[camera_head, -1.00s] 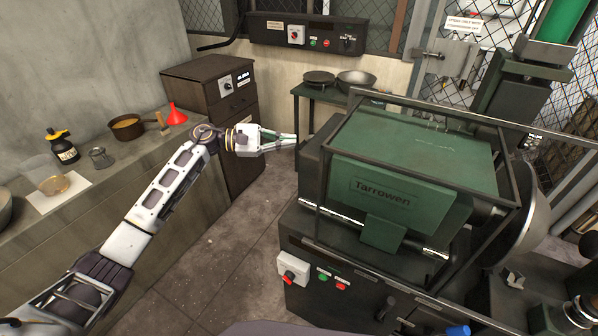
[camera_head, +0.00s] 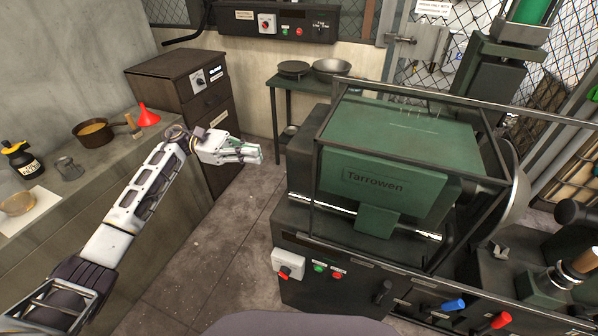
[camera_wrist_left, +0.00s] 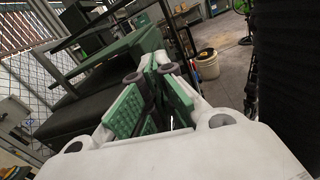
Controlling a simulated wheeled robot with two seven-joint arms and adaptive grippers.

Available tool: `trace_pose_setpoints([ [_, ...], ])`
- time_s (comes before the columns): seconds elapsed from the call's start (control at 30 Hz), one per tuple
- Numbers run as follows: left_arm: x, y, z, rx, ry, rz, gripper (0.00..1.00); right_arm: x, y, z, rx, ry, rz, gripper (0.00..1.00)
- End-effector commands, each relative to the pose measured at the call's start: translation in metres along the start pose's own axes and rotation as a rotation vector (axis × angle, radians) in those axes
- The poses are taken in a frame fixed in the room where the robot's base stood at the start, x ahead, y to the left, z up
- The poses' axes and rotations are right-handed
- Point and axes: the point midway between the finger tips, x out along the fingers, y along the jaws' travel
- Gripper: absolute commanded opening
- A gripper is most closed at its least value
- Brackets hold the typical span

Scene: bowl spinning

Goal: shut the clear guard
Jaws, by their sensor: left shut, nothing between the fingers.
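The clear guard (camera_head: 315,172) is a see-through box with dark bars around the green headstock (camera_head: 400,150) marked "Tarrowen". Its panes barely show, and I cannot tell whether it is fully shut. My left gripper (camera_head: 259,153) is shut and empty, to the left of the guard and apart from it, over the floor gap. In the left wrist view, the closed green-padded fingers (camera_wrist_left: 160,72) point away from the camera, with the green machine and dark bars on their left. My right gripper is not in view.
A counter (camera_head: 55,232) with a pan, bottle and red funnel (camera_head: 147,117) runs along the left. A brown cabinet (camera_head: 160,85) stands behind my gripper. A small table (camera_head: 290,84) with pans stands at the back. The machine's front has switches and coloured handles.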

Motion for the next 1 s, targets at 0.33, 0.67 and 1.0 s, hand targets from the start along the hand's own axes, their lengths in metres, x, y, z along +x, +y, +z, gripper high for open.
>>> trace_pose_setpoints([
  [0.33, -0.001, -0.019, 0.0, -0.145, 0.009, -0.087, 0.0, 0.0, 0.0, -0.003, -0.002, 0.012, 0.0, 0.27],
  [0.67, -0.001, -0.019, 0.0, -0.15, 0.009, -0.086, 0.0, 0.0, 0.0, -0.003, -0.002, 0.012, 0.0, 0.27],
  [1.0, 0.015, -0.021, 0.0, -0.15, 0.009, -0.088, 0.0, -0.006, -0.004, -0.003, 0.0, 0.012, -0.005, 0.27],
])
